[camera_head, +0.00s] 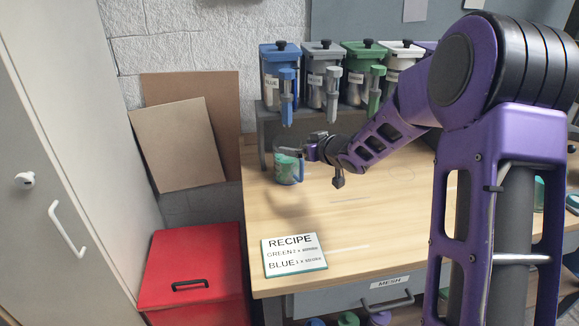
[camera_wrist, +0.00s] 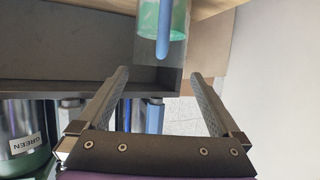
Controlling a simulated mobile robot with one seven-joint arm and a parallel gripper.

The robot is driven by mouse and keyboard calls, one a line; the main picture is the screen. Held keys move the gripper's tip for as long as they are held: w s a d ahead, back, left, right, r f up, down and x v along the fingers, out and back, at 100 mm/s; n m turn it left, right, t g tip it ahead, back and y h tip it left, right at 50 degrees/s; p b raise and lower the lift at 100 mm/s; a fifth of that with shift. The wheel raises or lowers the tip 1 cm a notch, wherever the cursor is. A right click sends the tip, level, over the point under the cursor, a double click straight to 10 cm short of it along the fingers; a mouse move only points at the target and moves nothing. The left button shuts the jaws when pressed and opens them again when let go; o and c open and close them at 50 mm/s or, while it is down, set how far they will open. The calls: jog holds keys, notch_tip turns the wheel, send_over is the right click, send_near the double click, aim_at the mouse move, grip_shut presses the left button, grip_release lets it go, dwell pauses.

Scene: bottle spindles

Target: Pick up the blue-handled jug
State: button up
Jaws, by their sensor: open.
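The blue-handled jug (camera_head: 287,168) is a clear cup with green in it, upright at the back left of the wooden table, by the dispenser stand. Its blue handle faces my gripper. In the wrist view the jug (camera_wrist: 182,18) is at the top, with its handle (camera_wrist: 163,32) pointing down the picture. My gripper (camera_head: 308,151) is just right of the jug in the head view. In the wrist view my gripper (camera_wrist: 158,74) is open and empty. The handle lines up between the two fingers but appears just beyond their tips.
Blue (camera_head: 279,68), grey (camera_head: 322,70) and green (camera_head: 362,72) dispensers, and a white-topped one (camera_head: 402,60), stand on a dark shelf (camera_head: 262,125) behind the jug. A recipe card (camera_head: 294,255) lies at the table's front left. A red bin (camera_head: 195,270) stands left. The table's middle is clear.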

jog(key=x, duration=0.3)
jog(key=shift+w+a+f, duration=0.1)
jog(key=shift+w+f, duration=0.1)
jog(key=shift+w, duration=0.1)
jog(key=shift+r, duration=0.1)
grip_shut()
